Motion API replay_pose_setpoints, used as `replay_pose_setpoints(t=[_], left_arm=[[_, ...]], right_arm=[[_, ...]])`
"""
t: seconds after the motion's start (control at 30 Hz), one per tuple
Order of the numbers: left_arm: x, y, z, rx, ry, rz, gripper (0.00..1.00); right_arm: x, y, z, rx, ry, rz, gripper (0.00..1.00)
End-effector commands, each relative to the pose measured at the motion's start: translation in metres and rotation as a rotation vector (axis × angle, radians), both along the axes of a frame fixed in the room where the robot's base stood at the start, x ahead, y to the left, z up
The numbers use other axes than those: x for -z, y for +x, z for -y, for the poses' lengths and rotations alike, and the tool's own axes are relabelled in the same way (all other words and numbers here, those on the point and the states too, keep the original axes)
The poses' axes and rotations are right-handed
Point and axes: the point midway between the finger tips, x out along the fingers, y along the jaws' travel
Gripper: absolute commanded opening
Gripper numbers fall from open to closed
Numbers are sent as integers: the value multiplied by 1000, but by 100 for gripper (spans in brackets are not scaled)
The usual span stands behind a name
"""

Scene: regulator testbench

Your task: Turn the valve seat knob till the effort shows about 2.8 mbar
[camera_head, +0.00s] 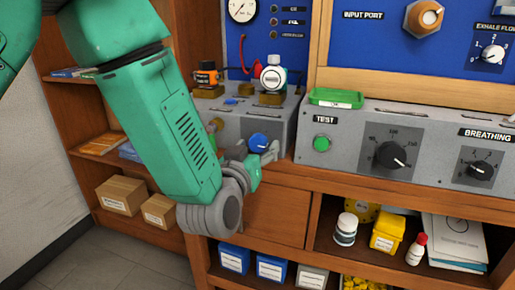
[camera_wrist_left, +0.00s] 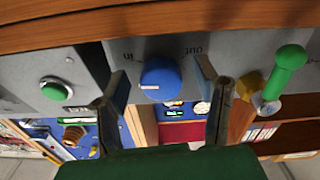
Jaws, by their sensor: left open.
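A blue knob (camera_head: 258,142) sits on the front of the grey box below the gauge; I take it for the valve seat knob. In the left wrist view the blue knob (camera_wrist_left: 161,80) is between the two fingers of my left gripper (camera_wrist_left: 162,90), with "IN" and "OUT" marks near it. My left gripper (camera_head: 257,153) is open, with a finger on each side of the knob. I cannot tell whether either finger touches it. The effort reading cannot be made out. My right gripper is not in view.
A round gauge (camera_head: 242,9) is on the blue panel above. To the right, a grey TEST panel has a green button (camera_head: 321,143) and a black dial (camera_head: 391,157), with a green tray (camera_head: 336,98) on top. A green lever (camera_wrist_left: 287,68) is beside the gripper in the wrist view.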

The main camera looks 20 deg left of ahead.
Motion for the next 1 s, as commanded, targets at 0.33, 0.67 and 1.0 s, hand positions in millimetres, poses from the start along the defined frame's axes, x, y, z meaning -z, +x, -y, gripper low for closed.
replay_pose_setpoints(t=[0.33,0.67,1.0], left_arm=[[1,-49,-1,3,3,-4,56],[1,-73,-2,0,0,-1,56],[2,-73,-2,0,1,-2,56]], right_arm=[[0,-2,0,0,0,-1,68],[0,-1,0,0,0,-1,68],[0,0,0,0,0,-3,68]])
